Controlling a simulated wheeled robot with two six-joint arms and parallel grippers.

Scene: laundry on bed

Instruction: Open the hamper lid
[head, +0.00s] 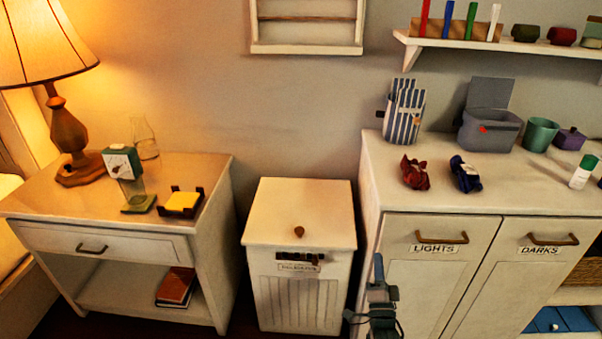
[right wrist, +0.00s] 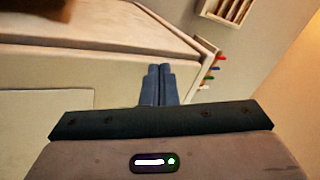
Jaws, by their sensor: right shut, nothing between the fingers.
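The hamper (head: 300,295) is a white box with a slatted front and a label, standing on the floor between the nightstand and the cabinet. Its flat lid (head: 299,207) is closed, with a small brown knob (head: 299,232) near the front edge. My right gripper (head: 378,268) is in front of the cabinet's left edge, to the right of the hamper and apart from it. Its fingers also show in the right wrist view (right wrist: 159,84), together and empty. My left gripper is not in view.
A nightstand (head: 212,185) with a lamp (head: 68,130) stands on the left. The white cabinet (head: 425,275) with doors labelled LIGHTS and DARKS stands on the right, with several small items on top. A shelf (head: 500,46) hangs above it. The space above the lid is clear.

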